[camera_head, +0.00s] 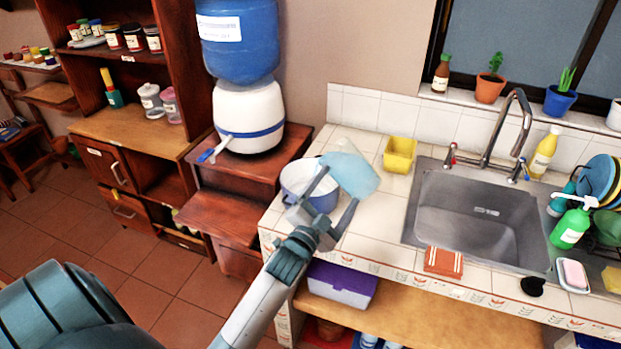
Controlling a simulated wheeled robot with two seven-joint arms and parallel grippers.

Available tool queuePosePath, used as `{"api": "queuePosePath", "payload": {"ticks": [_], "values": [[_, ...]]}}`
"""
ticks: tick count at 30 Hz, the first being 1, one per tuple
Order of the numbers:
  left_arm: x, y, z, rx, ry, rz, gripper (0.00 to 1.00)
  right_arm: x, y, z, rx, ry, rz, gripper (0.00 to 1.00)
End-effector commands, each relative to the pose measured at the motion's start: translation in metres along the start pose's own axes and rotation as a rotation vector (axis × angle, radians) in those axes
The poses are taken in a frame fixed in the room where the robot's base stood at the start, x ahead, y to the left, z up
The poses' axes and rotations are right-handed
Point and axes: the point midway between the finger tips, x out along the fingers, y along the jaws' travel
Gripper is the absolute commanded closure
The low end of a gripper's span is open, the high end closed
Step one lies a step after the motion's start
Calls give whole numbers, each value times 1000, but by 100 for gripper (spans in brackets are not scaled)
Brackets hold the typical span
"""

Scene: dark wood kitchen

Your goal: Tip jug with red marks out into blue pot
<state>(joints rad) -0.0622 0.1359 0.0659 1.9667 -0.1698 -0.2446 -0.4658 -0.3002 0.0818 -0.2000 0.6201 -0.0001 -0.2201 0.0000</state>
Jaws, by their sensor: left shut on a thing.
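The jug (352,175) is a pale blue, translucent vessel, held tilted above the counter at the right side of the pot. Its red marks cannot be made out, and neither can its contents. My left gripper (339,188) is shut on the jug, with its fingers reaching up from below. The blue pot (297,177), white inside and blue outside, stands upright on the tiled counter, just left of and below the jug. My gripper and the jug hide part of the pot, and its inside is only partly seen. My right gripper is not in view.
A yellow container (400,155) stands behind the jug to the right. The metal sink (470,205) lies further right, with a brick-red sponge or cloth (443,261) at its front edge. A large blue and white water dispenser (248,110) stands left of the counter.

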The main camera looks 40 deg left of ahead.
Motion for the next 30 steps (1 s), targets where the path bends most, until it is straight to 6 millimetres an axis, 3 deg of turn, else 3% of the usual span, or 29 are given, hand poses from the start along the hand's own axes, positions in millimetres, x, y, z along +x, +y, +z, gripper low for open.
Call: {"api": "queuePosePath", "payload": {"ticks": [30], "values": [[1, -2, -3, -54, 7, -13, 50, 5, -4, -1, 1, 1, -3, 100]]}}
